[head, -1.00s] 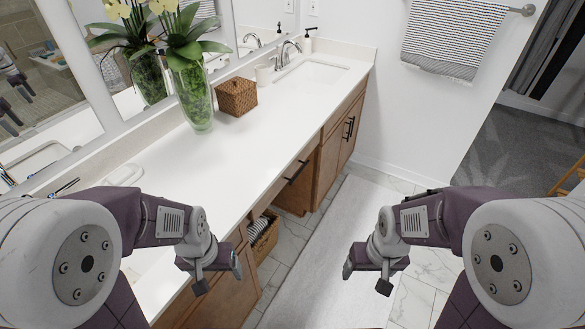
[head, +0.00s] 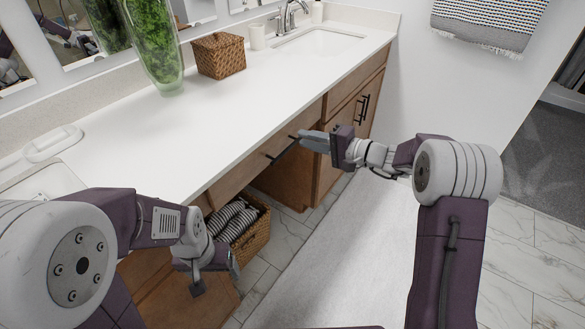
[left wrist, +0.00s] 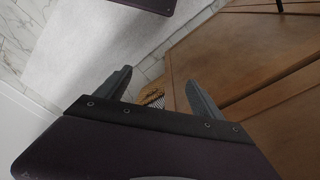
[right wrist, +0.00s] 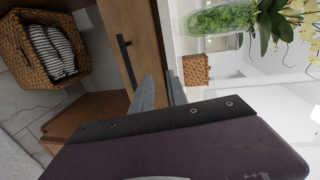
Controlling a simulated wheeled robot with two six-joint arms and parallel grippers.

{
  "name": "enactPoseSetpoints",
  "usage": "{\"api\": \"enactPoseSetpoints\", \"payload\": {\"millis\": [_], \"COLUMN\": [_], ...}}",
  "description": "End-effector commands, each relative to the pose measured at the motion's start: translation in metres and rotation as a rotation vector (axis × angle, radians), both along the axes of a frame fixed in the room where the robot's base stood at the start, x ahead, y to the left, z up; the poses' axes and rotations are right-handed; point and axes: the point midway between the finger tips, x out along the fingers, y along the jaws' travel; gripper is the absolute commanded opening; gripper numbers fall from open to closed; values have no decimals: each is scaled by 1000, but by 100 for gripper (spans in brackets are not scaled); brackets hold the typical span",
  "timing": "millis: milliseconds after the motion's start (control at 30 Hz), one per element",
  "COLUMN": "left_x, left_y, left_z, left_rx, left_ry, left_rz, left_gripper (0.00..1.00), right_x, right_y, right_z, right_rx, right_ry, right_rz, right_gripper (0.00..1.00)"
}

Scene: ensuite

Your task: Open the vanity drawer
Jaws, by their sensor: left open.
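The wooden vanity (head: 335,165) has a drawer (head: 232,181) just under the white countertop, above the open bay. The drawer looks shut. Its dark bar handle (head: 280,151) also shows in the right wrist view (right wrist: 125,61), left of the fingertips. My right gripper (head: 303,139) is close to the right end of the handle in the head view. Its fingers (right wrist: 159,84) are partly apart, with a narrow gap and nothing visibly between them; contact with the handle cannot be told. My left gripper (head: 217,274) is open and empty, low beside the lower cabinet; its fingers show in the left wrist view (left wrist: 160,88).
A wicker basket with striped towels (head: 250,234) stands in the open bay below. The countertop (head: 225,115) holds a wicker box (head: 219,57), a glass vase (head: 155,50) and a sink (head: 320,41). A pale rug (head: 325,250) covers clear floor in front.

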Motion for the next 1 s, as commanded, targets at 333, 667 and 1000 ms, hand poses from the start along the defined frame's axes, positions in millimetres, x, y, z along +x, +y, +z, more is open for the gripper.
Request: {"api": "enactPoseSetpoints", "payload": {"millis": [333,667,1000], "left_x": [0,0,0], "left_y": [0,0,0], "left_z": [-36,-45,-48], "left_rx": [0,0,0], "left_ry": [-1,-1,-1], "left_rz": [0,0,0], "left_gripper": [77,77,77], "right_x": [4,37,55], "right_y": [-16,33,56], "right_z": [-63,-77,-81], "right_rx": [5,4,4], "right_ry": [53,54,55], "right_rz": [-30,-25,-30], "right_gripper": [19,19,19]}}
